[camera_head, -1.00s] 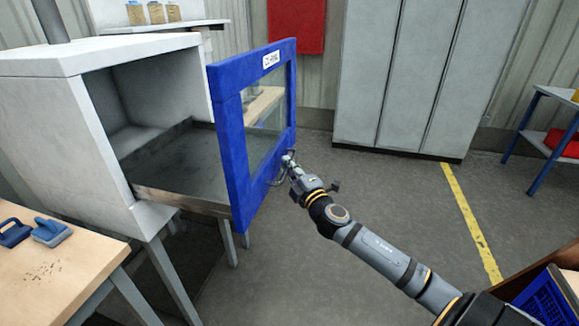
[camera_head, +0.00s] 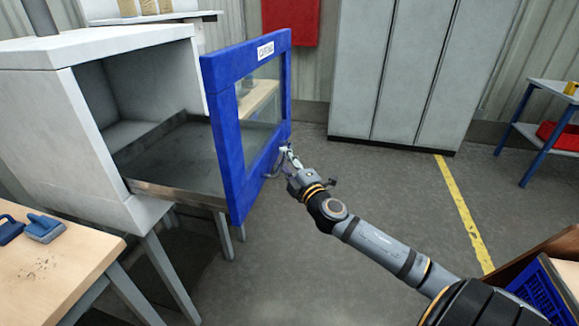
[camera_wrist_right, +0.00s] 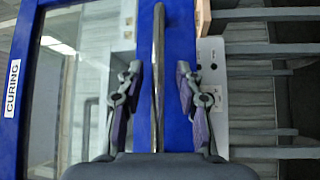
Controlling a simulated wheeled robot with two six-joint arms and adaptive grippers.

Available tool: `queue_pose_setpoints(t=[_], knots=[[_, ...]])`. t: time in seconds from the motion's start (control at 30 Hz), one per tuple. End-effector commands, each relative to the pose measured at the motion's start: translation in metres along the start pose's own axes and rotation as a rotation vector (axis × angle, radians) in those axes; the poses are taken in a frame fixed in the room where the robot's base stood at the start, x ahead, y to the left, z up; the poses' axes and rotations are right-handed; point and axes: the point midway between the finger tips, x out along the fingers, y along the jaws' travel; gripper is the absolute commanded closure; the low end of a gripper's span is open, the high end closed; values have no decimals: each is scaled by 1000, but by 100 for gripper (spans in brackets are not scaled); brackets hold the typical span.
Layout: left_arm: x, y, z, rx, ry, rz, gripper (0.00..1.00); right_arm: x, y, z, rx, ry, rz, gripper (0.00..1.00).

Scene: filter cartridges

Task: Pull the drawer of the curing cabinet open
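The grey curing cabinet (camera_head: 95,130) stands at the left in the head view. Its drawer, with a blue windowed front (camera_head: 228,160) labelled CURING, stands well out from the body, showing a dark metal tray (camera_head: 175,192) behind it. The blue front also shows in the right wrist view (camera_wrist_right: 180,30). A silver bar handle (camera_wrist_right: 158,45) is fixed on the front. My right gripper (camera_wrist_right: 158,75) is open, with one finger on each side of the handle and a gap on both sides. It also shows in the head view (camera_head: 288,158). My left gripper is out of view.
A wooden-topped table (camera_head: 50,275) with blue hand tools (camera_head: 43,228) stands at the front left. Grey lockers (camera_head: 400,70) stand behind. A blue-framed shelf (camera_head: 530,140) is at the right, and a blue crate (camera_head: 540,290) at the lower right. The middle floor is clear.

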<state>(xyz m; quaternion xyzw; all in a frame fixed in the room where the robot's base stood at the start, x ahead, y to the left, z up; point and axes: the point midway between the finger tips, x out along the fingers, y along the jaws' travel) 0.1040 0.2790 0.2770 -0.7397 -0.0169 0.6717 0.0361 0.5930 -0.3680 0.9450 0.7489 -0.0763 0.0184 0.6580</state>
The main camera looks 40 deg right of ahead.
Motion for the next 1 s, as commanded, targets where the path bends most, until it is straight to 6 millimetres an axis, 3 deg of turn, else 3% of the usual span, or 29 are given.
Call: queue_pose_setpoints(t=[0.27, 0.4, 1.0], knots=[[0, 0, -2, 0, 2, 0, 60, -45, -1, -3, -9, 13, -4, 64], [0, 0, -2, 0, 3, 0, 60, -56, -1, 1, -13, -1, -6, 64], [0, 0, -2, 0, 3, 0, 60, -67, 0, -1, 2, 4, 2, 64]])
